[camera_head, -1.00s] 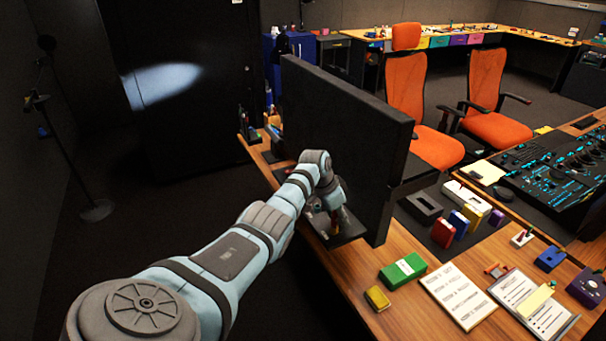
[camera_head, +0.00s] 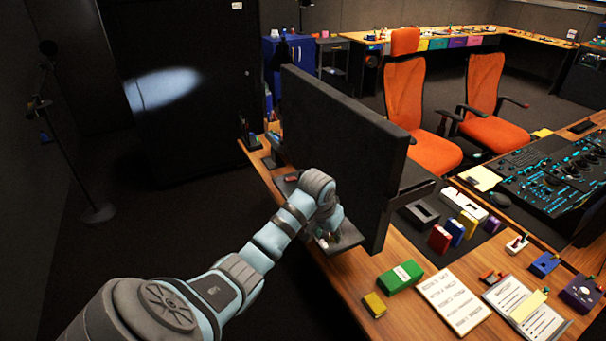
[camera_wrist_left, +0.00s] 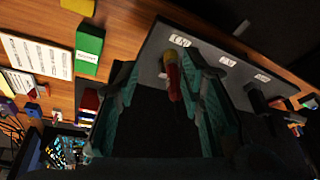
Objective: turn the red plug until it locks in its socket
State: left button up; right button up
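In the left wrist view a red plug (camera_wrist_left: 173,82) with a yellow part stands on a grey panel (camera_wrist_left: 205,72) with white labels. My left gripper (camera_wrist_left: 160,62) is open, its two teal fingers on either side of the plug. The right-hand finger is close to the plug; I cannot tell whether it touches. A dark gap shows between the plug and the left-hand finger. In the head view my left gripper (camera_head: 327,238) is low over the dark panel (camera_head: 348,240) at the desk's edge, hiding the plug. The socket is hidden. My right gripper is not in view.
A large black monitor (camera_head: 345,140) stands right beside my left wrist. A green box (camera_head: 400,277), a yellow block (camera_head: 374,304) and a printed sheet (camera_head: 452,300) lie on the desk to the right.

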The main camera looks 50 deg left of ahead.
pick_arm(q)
jog(key=s+d+f+b, duration=0.1)
jog(key=s+f, duration=0.3)
jog(key=f, duration=0.6)
jog(key=s+d+f+b, duration=0.1)
jog(key=s+f+b, duration=0.2)
jog(key=f, duration=0.7)
jog(key=s+d+f+g+b, duration=0.1)
jog(key=s+f, duration=0.4)
jog(key=f, duration=0.5)
jog(key=shift+s+f+b, duration=0.2)
jog(key=shift+f+b, duration=0.15)
jog(key=shift+b, duration=0.2)
